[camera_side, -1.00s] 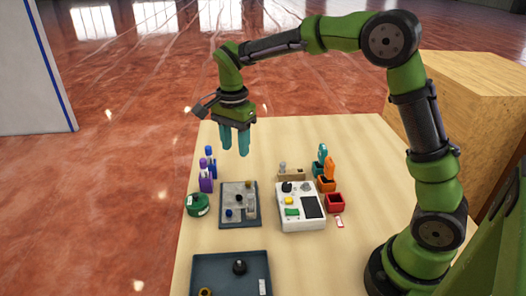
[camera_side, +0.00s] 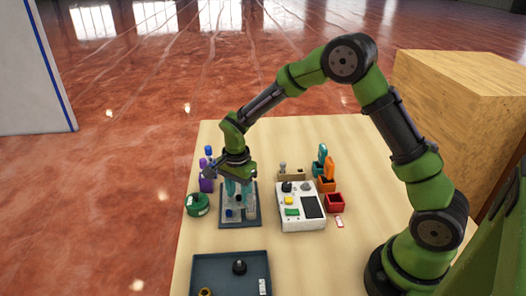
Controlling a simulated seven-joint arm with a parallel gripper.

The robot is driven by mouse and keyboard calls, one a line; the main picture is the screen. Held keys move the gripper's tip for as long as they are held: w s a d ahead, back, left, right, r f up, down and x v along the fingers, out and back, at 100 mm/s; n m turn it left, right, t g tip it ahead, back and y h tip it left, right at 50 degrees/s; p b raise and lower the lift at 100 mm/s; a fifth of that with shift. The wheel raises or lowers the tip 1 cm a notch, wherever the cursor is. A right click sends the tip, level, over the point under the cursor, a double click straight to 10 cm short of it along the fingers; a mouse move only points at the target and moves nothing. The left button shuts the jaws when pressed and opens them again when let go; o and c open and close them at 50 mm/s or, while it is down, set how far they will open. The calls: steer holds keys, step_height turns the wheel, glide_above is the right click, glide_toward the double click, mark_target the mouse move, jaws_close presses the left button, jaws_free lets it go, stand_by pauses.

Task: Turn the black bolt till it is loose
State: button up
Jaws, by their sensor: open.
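My gripper (camera_side: 238,192) is open, its teal fingers pointing down over the upper middle of the grey board (camera_side: 225,224). The board carries several small fittings, including a dark blue one (camera_side: 229,213) at its lower left and a pale one (camera_side: 251,212) at its lower right. The fingers and wrist cover the upper part of the board. I cannot make out the black bolt clearly there, nor whether the fingers touch or surround anything.
A dark tray (camera_side: 205,272) with a black knob-like piece (camera_side: 239,267) lies in front. A green round container (camera_side: 198,204) and purple holder (camera_side: 206,184) stand left.

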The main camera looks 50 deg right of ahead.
jaws_close()
